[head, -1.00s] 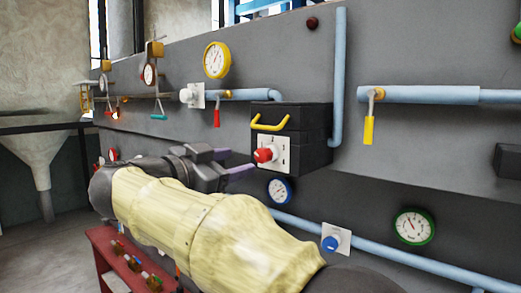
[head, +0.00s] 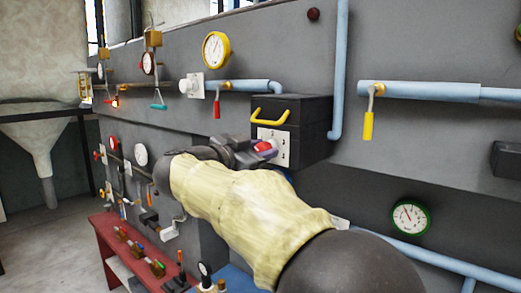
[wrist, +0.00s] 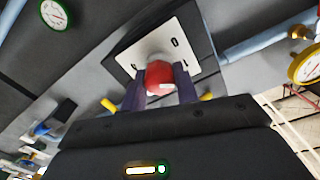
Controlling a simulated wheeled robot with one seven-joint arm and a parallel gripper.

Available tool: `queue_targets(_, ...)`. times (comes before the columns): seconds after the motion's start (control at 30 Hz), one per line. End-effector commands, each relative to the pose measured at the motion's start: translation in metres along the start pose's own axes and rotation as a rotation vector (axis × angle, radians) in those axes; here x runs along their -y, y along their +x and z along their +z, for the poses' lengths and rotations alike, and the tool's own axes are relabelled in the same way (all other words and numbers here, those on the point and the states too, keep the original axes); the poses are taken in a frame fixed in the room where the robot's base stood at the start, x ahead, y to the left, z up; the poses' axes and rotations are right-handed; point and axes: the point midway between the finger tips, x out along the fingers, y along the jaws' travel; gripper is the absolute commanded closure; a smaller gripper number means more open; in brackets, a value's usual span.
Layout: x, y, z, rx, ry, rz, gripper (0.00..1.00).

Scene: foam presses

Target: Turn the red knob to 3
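The red knob (wrist: 160,78) sits on a white square plate (wrist: 186,50) with dark marks, on the front of a black box (head: 303,112). In the head view the knob (head: 264,147) is partly covered by my gripper (head: 262,151). In the wrist view my gripper (wrist: 160,84) has its two purple fingers on either side of the knob. No clear gap shows between fingers and knob, but I cannot tell if they press on it. A pale mark shows on the knob.
A yellow handle (head: 269,116) sticks out on the box just above the plate. Blue pipes with a red lever (head: 217,109) and a yellow lever (head: 368,125) run along the wall. A red bench (head: 112,242) stands at lower left. A green-rimmed gauge (head: 409,217) is at right.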

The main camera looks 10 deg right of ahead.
Motion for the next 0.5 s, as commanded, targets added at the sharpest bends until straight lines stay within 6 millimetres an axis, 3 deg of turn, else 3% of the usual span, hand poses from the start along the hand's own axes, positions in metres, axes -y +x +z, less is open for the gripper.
queue_targets(0.03, 0.0004, -0.0002, -0.0001, 0.000, 0.000, -0.002, 0.81)
queue_targets(0.1, 0.0004, -0.0002, -0.0002, 0.000, 0.000, -0.002, 0.93)
queue_targets(0.5, 0.0000, -0.0003, 0.0006, 0.000, 0.048, -0.002, 0.92)
